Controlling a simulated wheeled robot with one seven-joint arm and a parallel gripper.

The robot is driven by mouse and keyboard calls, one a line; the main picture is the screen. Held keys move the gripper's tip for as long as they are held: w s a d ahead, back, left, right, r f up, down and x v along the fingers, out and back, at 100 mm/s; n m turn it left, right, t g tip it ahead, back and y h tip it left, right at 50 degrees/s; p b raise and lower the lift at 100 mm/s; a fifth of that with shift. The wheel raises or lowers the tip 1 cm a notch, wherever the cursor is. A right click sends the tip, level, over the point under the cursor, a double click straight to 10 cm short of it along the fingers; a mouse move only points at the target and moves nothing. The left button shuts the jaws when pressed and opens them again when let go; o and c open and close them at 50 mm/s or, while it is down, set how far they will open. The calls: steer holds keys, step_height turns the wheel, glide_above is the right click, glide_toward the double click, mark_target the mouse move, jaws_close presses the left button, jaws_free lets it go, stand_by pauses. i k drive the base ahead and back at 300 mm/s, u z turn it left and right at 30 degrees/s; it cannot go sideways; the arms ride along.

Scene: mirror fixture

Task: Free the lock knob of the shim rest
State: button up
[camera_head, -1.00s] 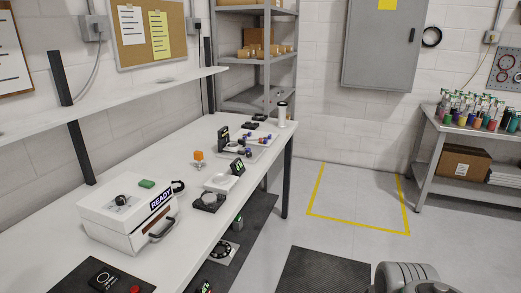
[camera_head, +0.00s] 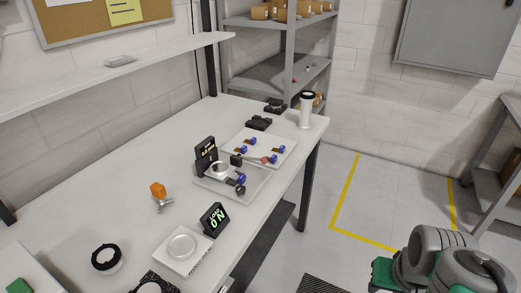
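The mirror fixture (camera_head: 222,187) is a light grey plate near the far right part of the white bench. It carries a black upright block (camera_head: 205,157) with small yellow text and a pale round part (camera_head: 220,170). Small dark and blue parts sit at its right side, with a dark round knob (camera_head: 240,190) at the front. A thin rod with a red tip (camera_head: 264,160) lies behind it. I cannot tell which part is the shim rest or its lock knob at this size. My gripper is not in view; only my arm's grey and green links show at lower right, apart from the bench.
A white tray (camera_head: 268,139) with several blue-and-dark parts lies behind the fixture. Nearby stand a white cylinder (camera_head: 305,112), black blocks (camera_head: 258,124), an orange knob (camera_head: 158,189), an "ON" display (camera_head: 214,219) and a white device (camera_head: 178,258).

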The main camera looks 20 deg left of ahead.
mark_target(240, 190)
steer(key=i, duration=1.2)
steer(key=u, duration=4.65)
